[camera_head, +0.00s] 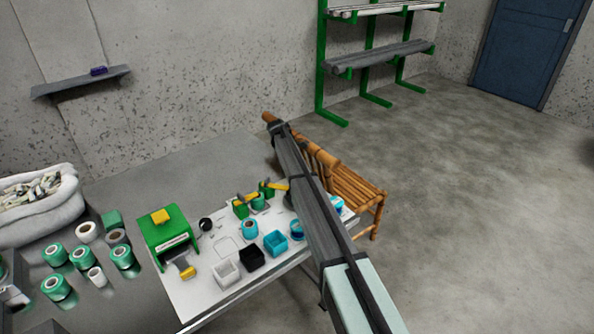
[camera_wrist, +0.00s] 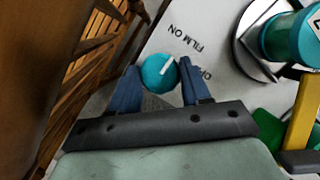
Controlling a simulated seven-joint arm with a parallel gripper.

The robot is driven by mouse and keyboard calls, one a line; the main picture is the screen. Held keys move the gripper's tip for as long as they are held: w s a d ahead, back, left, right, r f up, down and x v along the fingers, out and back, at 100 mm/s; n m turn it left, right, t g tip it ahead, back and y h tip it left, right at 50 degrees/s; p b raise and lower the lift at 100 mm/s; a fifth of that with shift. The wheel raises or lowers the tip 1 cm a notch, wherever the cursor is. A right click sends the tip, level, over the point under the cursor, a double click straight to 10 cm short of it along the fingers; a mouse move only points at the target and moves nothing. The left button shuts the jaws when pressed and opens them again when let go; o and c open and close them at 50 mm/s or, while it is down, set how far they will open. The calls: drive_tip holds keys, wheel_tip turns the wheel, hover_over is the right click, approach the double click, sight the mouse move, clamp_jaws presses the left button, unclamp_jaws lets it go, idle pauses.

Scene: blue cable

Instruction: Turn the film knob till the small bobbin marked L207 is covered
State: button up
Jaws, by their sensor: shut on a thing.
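The film knob (camera_wrist: 158,76) is a round teal knob with a white pointer line, on a pale panel in the wrist view. My gripper (camera_wrist: 158,67) has its two blue fingers on either side of the knob and is shut on it. The pointer slants up and right, towards the words FILM ON; a second label beside it is partly hidden by the right finger. Several teal bobbins stand on the white table in the head view, one near the middle (camera_head: 250,229). No L207 mark is readable. My arm hides the gripper in the head view.
In the wrist view a large teal bobbin (camera_wrist: 287,40) on a grey plate stands right of the knob, with a yellow-handled thing (camera_wrist: 303,110) below it. A wooden chair (camera_head: 356,190) stands close behind the table. A green machine (camera_head: 165,231) is at the table's left.

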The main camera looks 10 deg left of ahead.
drive_tip(key=shift+m+g, duration=0.3)
drive_tip(key=shift+m, duration=0.2)
idle(0.3)
drive_tip(key=o, duration=1)
drive_tip(key=shift+o, duration=0.2)
drive_tip(key=v, duration=1.3)
drive_tip(key=shift+r, duration=0.4)
